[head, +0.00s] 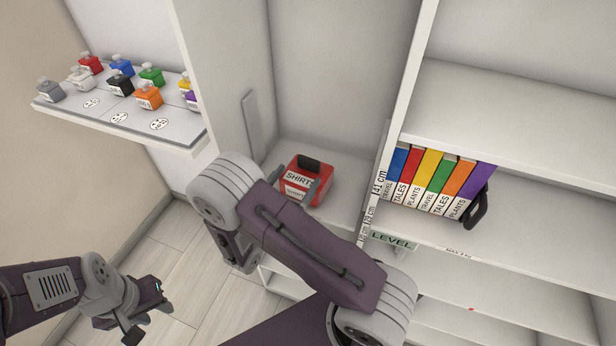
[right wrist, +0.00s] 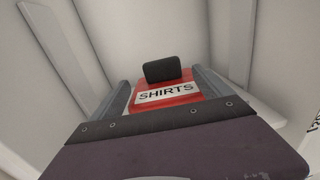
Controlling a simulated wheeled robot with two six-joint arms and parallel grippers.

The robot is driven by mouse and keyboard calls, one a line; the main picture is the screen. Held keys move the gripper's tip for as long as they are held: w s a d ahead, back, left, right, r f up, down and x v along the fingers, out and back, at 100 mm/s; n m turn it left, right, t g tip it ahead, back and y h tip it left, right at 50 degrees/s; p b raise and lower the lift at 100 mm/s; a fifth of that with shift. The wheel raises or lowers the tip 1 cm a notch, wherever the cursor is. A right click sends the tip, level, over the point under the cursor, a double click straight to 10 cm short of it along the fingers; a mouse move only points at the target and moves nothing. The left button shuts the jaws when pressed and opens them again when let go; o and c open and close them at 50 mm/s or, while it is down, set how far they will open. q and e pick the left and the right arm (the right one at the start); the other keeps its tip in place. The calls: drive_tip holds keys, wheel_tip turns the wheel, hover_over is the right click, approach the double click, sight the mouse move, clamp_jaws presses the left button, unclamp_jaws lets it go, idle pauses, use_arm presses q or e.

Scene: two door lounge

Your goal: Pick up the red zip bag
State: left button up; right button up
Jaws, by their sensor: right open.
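The red zip bag (head: 297,188) with a white SHIRTS label and a black handle on top sits in a white shelf compartment at the middle of the head view. In the right wrist view the bag (right wrist: 190,85) is straight ahead, between the fingers of my right gripper (right wrist: 162,80). That gripper is open, one finger on each side of the bag; I cannot tell whether they touch it. In the head view my right arm hides most of this gripper. My left gripper (head: 148,309) is open and empty at the lower left, above the floor.
White upright panels stand close on both sides of the bag's compartment. A shelf on the right holds a row of coloured binders (head: 431,180) and a black handled object (head: 477,208). A shelf at upper left (head: 175,138) carries several coloured bottles.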

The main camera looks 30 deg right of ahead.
sight(307, 166)
drive_tip(key=x, duration=0.2)
drive_tip(key=p+x, duration=0.1)
drive_tip(key=x, duration=0.1)
drive_tip(key=shift+s+d+r, duration=0.15)
drive_tip(key=shift+d+r, duration=0.05)
drive_tip(key=shift+r, duration=0.05)
drive_tip(key=shift+w+d+f, duration=0.2)
drive_tip(key=shift+w+d, duration=0.1)
drive_tip(key=shift+d, duration=0.05)
drive_tip(key=shift+s+a+r, duration=0.1)
drive_tip(key=shift+a, duration=0.05)
drive_tip(key=c, duration=1)
clamp_jaws()
